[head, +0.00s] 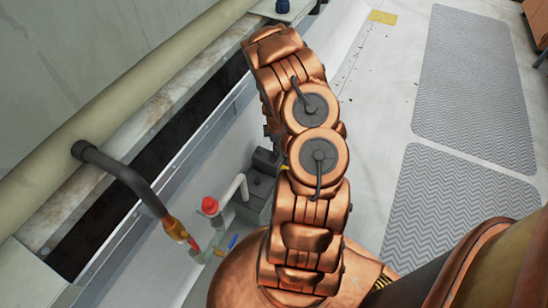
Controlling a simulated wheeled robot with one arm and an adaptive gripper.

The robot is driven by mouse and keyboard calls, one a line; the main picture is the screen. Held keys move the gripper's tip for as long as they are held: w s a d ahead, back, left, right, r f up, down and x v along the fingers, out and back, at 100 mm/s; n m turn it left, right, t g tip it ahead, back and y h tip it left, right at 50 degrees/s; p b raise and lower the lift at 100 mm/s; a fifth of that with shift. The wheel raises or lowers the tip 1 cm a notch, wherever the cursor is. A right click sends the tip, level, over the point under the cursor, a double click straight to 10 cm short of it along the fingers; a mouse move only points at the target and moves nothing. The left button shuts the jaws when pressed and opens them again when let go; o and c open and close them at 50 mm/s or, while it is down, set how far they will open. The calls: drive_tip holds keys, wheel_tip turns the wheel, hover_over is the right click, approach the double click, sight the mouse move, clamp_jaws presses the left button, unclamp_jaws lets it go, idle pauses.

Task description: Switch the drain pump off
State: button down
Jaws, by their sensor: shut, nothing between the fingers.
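A dark grey box-shaped unit (257,207), which looks like the drain pump, stands in the light trough left of my arm. A smaller dark block (266,160) sits at its upper end, and a pale bent pipe (235,186) joins its left side. A small yellow part shows beside it, against my arm. My arm covers the right side of the unit, and I cannot make out a switch or its position. My gripper does not show; my own copper arm links hide that area.
A red-capped fitting (210,205), a brass valve (175,228) on a black hose (125,175) and a blue lever (232,242) lie left of the unit. A beige pipe (150,75) runs along the wall. Grey tread mats (470,80) cover the open floor at right.

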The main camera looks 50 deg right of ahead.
drive_tip(key=shift+f, duration=1.15)
idle(0.9)
drive_tip(key=shift+r+p, duration=1.65)
drive_tip(key=shift+r, duration=1.9)
